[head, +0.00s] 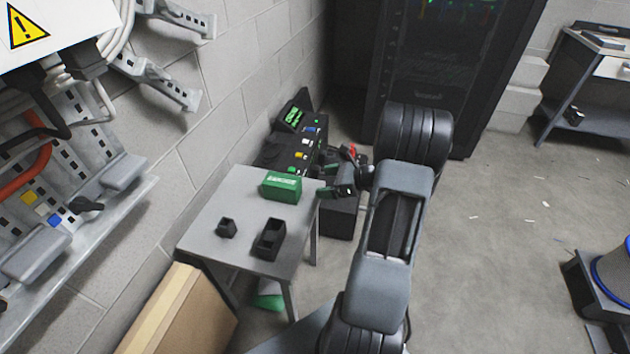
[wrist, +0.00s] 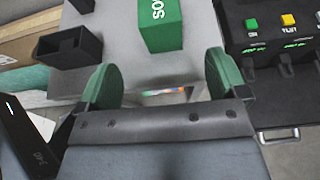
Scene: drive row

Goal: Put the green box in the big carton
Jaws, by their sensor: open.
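The green box (head: 281,187) with white lettering lies on a small grey table, near its right edge. It also shows in the wrist view (wrist: 160,24), beyond and between my fingertips. My gripper (head: 335,191) is at the table's right side, close to the box. In the wrist view its two green fingers (wrist: 157,80) are spread wide with nothing between them. A brown cardboard carton (head: 180,312) stands on the floor at the lower left, in front of the table; only part of it shows, and its inside cannot be seen in the head view.
A black control panel (head: 298,145) with coloured buttons is behind the table. A wall rack (head: 75,205) juts out at left. The floor at right is mostly clear.

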